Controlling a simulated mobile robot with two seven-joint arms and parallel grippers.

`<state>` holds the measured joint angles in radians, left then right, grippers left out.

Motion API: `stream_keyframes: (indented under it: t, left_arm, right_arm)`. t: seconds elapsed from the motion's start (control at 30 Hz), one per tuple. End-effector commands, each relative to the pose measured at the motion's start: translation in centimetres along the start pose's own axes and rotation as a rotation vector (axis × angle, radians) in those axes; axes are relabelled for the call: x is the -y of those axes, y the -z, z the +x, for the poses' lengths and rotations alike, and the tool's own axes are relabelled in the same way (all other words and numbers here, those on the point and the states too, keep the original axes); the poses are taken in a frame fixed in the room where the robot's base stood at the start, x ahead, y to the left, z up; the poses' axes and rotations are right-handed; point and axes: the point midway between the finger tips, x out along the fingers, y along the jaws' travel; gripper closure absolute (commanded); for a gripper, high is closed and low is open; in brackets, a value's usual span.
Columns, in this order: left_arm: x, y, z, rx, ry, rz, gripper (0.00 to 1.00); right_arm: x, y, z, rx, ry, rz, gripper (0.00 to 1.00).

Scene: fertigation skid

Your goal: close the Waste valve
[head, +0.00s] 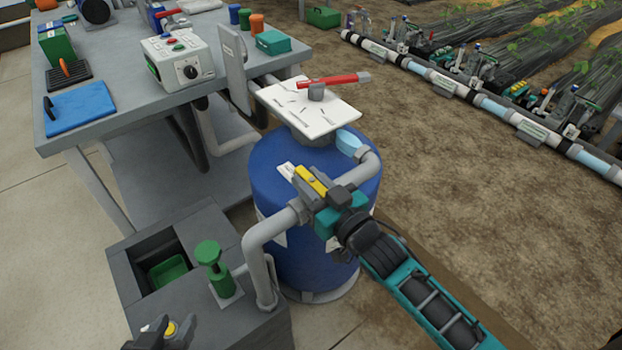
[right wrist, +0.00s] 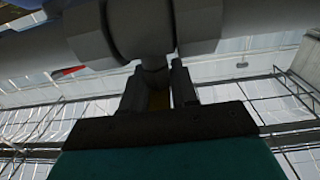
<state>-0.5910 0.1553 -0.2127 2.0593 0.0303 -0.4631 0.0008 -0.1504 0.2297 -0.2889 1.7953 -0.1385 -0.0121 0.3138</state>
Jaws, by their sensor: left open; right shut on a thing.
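A yellow lever handle (head: 311,180) shows on the grey pipe (head: 262,250) that runs from the blue tank down to the grey sump box, and I take it for the Waste valve. The lever appears to lie across the pipe run. My right gripper (head: 328,196) is at this valve, shut on the handle. In the right wrist view, its dark fingers (right wrist: 158,90) close on a yellowish piece just under the grey valve body (right wrist: 150,28). The grip hides part of the handle. My left gripper (head: 160,335) is open at the bottom edge, partly cut off.
The blue tank (head: 285,168) carries a white plate (head: 285,108) with a red lever (head: 333,80). A grey bench (head: 115,108) with a control box (head: 178,62) is behind. Bare soil lies right.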

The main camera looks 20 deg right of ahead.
Motion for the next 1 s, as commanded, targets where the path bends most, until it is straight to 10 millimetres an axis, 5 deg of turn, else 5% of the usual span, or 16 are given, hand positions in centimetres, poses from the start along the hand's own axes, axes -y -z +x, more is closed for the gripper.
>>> stream_keyframes:
  t: [0.33, 0.37, 0.5, 0.8, 1.0]
  left_arm:
    - [0.0, -0.9, -0.1, 0.018, 0.001, -0.002, 0.57]
    - [0.0, -0.9, -0.1, 0.019, 0.002, -0.003, 0.57]
    - [0.0, -0.8, -0.1, 0.018, 0.002, -0.005, 0.57]
    - [-0.2, -0.3, -0.2, 0.008, 0.002, -0.013, 0.57]
    - [-0.1, 0.3, -0.3, 0.0, 0.004, -0.011, 0.57]
  right_arm:
    - [0.0, 0.1, 0.0, -0.002, -0.005, -0.002, 1.0]
    - [0.0, 0.1, 0.0, -0.002, -0.005, -0.002, 0.69]
    - [0.0, 0.1, 0.0, -0.002, -0.005, -0.002, 0.55]
    - [0.0, 0.0, -0.2, 0.001, -0.005, -0.001, 0.55]
    - [0.0, 0.0, -2.5, 0.002, -0.005, -0.001, 0.55]
